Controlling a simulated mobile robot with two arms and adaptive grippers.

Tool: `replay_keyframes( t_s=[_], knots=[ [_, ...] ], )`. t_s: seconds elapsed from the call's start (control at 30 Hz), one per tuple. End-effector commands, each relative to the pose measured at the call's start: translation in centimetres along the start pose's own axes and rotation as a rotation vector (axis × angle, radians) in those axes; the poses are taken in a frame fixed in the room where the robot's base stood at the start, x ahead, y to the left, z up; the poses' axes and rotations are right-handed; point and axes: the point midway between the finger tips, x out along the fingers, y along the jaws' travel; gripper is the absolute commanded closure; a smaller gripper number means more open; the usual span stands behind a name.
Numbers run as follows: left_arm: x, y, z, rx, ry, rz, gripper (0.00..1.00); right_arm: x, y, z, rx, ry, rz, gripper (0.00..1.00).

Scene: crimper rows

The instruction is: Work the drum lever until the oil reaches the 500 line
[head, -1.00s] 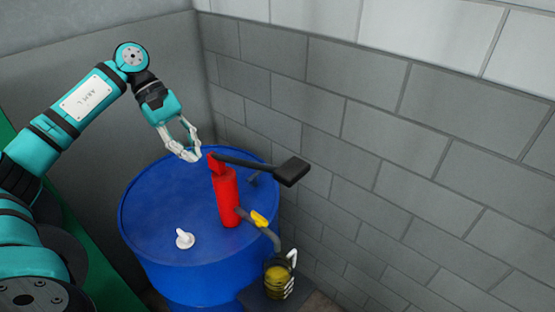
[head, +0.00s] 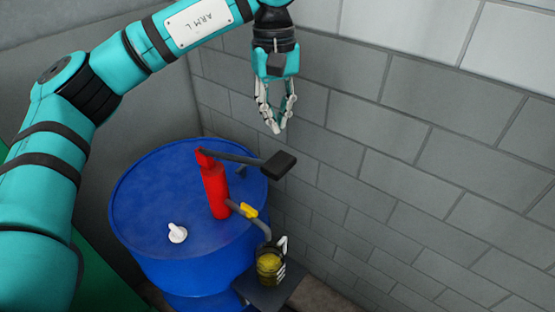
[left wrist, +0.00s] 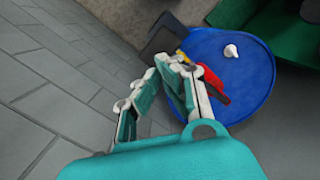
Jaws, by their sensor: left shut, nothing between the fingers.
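A red pump (head: 214,188) stands on a blue drum (head: 150,205). Its dark lever (head: 235,158) runs right from the pump top and ends in a black grip (head: 279,164). A grey spout with a yellow part (head: 249,211) leads down to a jug (head: 270,264) with yellowish oil in it. The jug's marks are too small to read. My left gripper (head: 278,128) is shut and empty, apart from the lever, above its grip in the picture. It also shows in the left wrist view (left wrist: 178,62), where it partly covers the pump (left wrist: 210,86). My right gripper is not in view.
The jug stands on a small dark stand (head: 262,292) beside the drum. A white cap (head: 177,233) sits on the drum top. A grey block wall (head: 420,160) rises close behind and to the right.

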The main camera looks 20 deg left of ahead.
Motion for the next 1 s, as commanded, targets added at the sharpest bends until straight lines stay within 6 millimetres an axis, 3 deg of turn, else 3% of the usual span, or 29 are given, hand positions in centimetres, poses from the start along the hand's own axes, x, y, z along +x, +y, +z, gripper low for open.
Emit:
replay_keyframes(
  t_s=[0.27,0.73,1.0],
  knots=[
    [0.7,0.0,0.0,0.000,-0.002,0.001,1.00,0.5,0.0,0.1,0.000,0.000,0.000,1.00],
    [6.0,0.0,0.0,0.001,-0.003,0.002,1.00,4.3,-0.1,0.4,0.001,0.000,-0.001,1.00],
    [7.1,0.0,0.0,0.000,-0.003,0.002,1.00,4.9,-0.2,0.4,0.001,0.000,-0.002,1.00]
  ],
)
